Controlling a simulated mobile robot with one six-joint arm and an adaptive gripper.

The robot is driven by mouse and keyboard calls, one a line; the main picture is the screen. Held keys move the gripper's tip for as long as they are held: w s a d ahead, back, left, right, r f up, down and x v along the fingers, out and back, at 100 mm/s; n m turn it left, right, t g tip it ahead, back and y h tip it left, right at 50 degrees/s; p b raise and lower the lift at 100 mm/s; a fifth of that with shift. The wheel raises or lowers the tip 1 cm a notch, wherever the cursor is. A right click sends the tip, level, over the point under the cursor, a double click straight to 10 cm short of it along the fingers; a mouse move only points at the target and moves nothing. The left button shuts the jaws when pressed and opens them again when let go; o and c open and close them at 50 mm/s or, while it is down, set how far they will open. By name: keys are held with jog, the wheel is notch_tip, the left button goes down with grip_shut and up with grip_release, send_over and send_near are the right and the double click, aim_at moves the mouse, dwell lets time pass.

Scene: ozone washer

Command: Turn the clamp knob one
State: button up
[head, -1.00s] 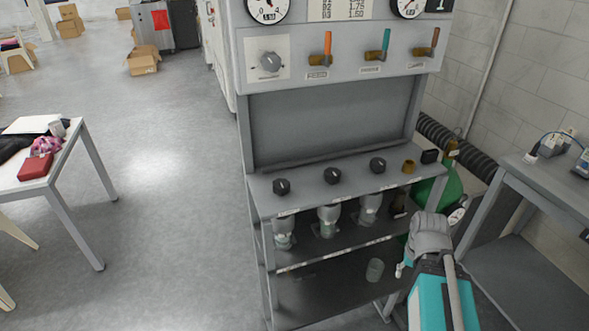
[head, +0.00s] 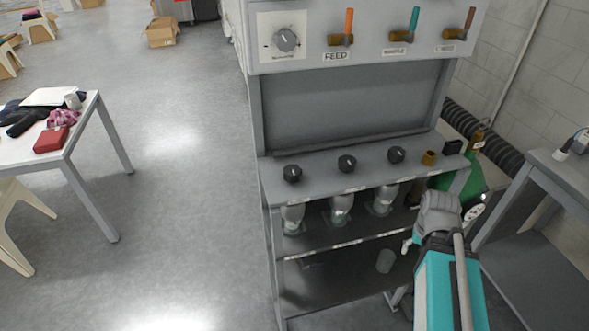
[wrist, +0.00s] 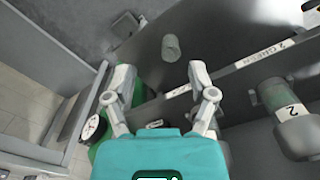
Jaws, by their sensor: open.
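Three black knobs stand in a row on the grey ledge (head: 320,178) of the washer stand in the head view: a left knob (head: 292,173), a middle knob (head: 347,163) and a right knob (head: 396,154). I cannot read which one is numbered one. A jar hangs below each knob. My gripper (wrist: 160,78) is open and empty in the wrist view, its two fingers spread apart. In the head view my arm is at the lower right, in front of the stand's right end and below the ledge, apart from the knobs.
A jar marked 2 (wrist: 295,125) is right of my gripper in the wrist view. A clear cup (head: 386,261) stands on the lower shelf. A brass fitting (head: 429,158) is right of the knobs. A green cylinder (head: 476,176) and table are at right.

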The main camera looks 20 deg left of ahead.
aim_at(292, 170)
jog(key=shift+o, duration=0.9)
jog(key=shift+w+a+r, duration=0.1)
jog(key=shift+r, duration=0.2)
jog(key=w+a+r+m+p, duration=0.2)
jog(key=a+r+p, duration=0.4)
jog(key=a, duration=0.2)
jog(key=w+a+r+m+p, duration=0.2)
jog(key=a+r+p, duration=0.4)
jog(key=a, duration=0.3)
jog(key=w+a+r+m+p, duration=0.2)
jog(key=a+r+m+p, duration=0.2)
jog(key=a+r+p, duration=0.2)
jog(key=shift+w+a+r+p, duration=0.1)
jog(key=shift+w+a+p, duration=0.1)
jog(key=shift+a, duration=0.4)
jog(key=shift+w+a+r+p, duration=0.1)
jog(key=shift+w+a+p, duration=0.05)
jog(key=shift+a, duration=0.4)
jog(key=a+r+m+p, duration=0.1)
jog(key=a, duration=0.2)
jog(key=a+r+m+p, duration=0.1)
jog(key=a, duration=0.3)
jog(key=s+a+r+m+p, duration=0.1)
jog(key=a+r+p, duration=0.1)
jog(key=a, duration=0.1)
jog(key=shift+s+a, duration=0.1)
jog(key=shift+a, duration=0.15)
jog(key=shift+s+a+m, duration=0.15)
jog(key=shift+a+m, duration=0.15)
jog(key=shift+a, duration=0.15)
